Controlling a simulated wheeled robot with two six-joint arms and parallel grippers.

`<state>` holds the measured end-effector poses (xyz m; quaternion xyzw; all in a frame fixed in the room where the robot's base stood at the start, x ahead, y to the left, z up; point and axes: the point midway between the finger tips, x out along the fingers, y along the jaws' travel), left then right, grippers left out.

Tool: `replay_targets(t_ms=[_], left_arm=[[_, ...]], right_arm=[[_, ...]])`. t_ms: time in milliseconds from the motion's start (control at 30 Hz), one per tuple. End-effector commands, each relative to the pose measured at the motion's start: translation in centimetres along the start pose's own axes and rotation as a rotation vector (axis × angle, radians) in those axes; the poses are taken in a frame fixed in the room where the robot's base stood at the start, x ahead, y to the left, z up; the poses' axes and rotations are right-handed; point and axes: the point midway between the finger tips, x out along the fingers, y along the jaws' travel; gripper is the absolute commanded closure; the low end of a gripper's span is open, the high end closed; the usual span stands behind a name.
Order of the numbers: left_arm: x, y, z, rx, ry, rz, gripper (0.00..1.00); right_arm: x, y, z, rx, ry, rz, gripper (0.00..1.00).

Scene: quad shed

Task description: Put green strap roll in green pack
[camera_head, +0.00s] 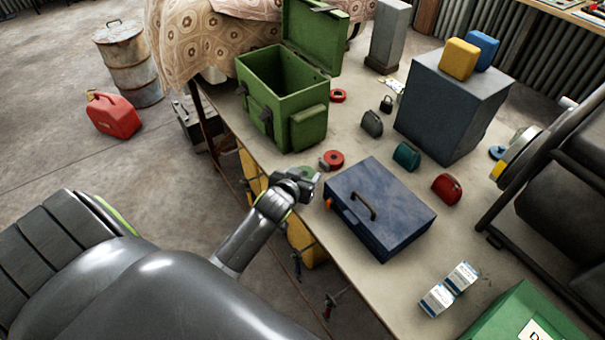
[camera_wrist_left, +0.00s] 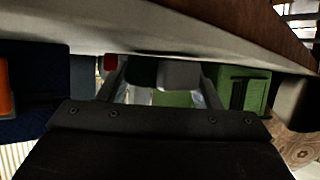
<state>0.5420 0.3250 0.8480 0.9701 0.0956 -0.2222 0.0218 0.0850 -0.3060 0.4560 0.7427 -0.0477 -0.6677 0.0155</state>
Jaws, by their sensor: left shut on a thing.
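The green pack (camera_head: 272,103) is an open green box with its lid raised, standing near the table's left edge. In the left wrist view its green side with a dark latch (camera_wrist_left: 258,92) shows at right. My left gripper (camera_head: 305,187) is at the table's left edge, in front of the pack and left of the blue toolbox. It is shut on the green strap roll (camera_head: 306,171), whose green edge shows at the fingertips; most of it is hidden. My right gripper is not in view.
A red strap roll (camera_head: 334,158) lies between pack and blue toolbox (camera_head: 392,212); another (camera_head: 338,96) lies behind the pack. Small dark, teal and red cases stand near a grey block (camera_head: 452,107). A green case (camera_head: 500,322) is at bottom right.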

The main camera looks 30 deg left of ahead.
Motion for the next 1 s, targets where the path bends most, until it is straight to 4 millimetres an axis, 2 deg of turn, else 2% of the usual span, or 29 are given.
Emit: replay_targets(t_ms=[233,267,400,700,867,1000], left_arm=[[0.2,0.0,0.4,0.0,0.001,0.0,0.66],[0.2,0.0,0.3,0.0,0.001,0.0,0.38],[0.2,0.0,0.3,0.0,0.0,0.0,0.2],[0.2,0.0,0.4,0.0,0.0,0.0,0.19],[0.3,0.0,0.6,0.0,0.002,0.001,0.19],[-1.9,0.0,0.4,-0.002,0.002,0.0,0.19]], right_arm=[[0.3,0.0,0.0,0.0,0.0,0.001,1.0],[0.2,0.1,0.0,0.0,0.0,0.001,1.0],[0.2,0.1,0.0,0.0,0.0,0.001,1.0],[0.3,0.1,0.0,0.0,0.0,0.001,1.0],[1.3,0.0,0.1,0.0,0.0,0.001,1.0],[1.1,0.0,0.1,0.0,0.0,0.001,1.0]])
